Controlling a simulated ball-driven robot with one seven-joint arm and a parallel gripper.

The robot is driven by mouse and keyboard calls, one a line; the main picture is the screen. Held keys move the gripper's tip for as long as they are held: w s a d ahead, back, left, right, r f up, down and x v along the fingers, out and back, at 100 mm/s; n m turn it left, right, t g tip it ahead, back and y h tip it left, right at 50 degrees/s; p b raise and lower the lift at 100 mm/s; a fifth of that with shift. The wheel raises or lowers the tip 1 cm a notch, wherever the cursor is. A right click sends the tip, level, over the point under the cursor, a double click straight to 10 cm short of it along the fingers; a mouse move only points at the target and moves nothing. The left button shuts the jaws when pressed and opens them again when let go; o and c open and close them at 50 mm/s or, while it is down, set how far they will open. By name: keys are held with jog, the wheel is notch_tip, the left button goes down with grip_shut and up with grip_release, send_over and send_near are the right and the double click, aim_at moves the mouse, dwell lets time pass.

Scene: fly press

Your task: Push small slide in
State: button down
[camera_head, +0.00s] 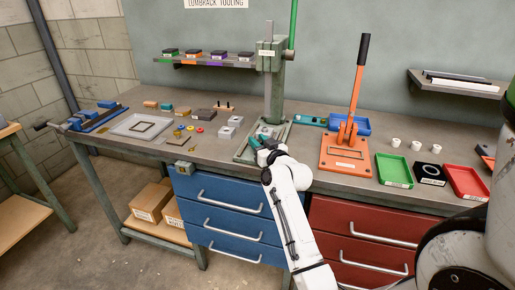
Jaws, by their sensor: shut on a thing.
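The green fly press (275,62) stands on the bench, with a tall grey ram and a green lever at the top. Its flat base (244,155) lies at the bench's front edge. My gripper (262,144) is low over this base, reaching in from the front right. It is shut on a small part at the press base, which I take to be the small slide. My fingers and wrist mostly hide that part, so I cannot tell how far in it sits.
An orange lever press (345,150) stands to the right, with a teal piece (309,120) and blue tray (362,126) behind. Grey blocks (229,129) sit close left of the press. Green (393,170) and red (466,182) trays lie far right. Blue drawers (222,205) are below.

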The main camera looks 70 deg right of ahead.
jog(key=shift+r, duration=0.4)
jog(key=c, duration=1.1)
grip_release()
jog(key=shift+o, duration=0.7)
jog(key=shift+f, duration=0.2)
jog(key=b+v, duration=0.1)
jog(key=v, duration=0.9)
jog(key=shift+s+a, duration=0.25)
jog(key=shift+o, duration=0.2)
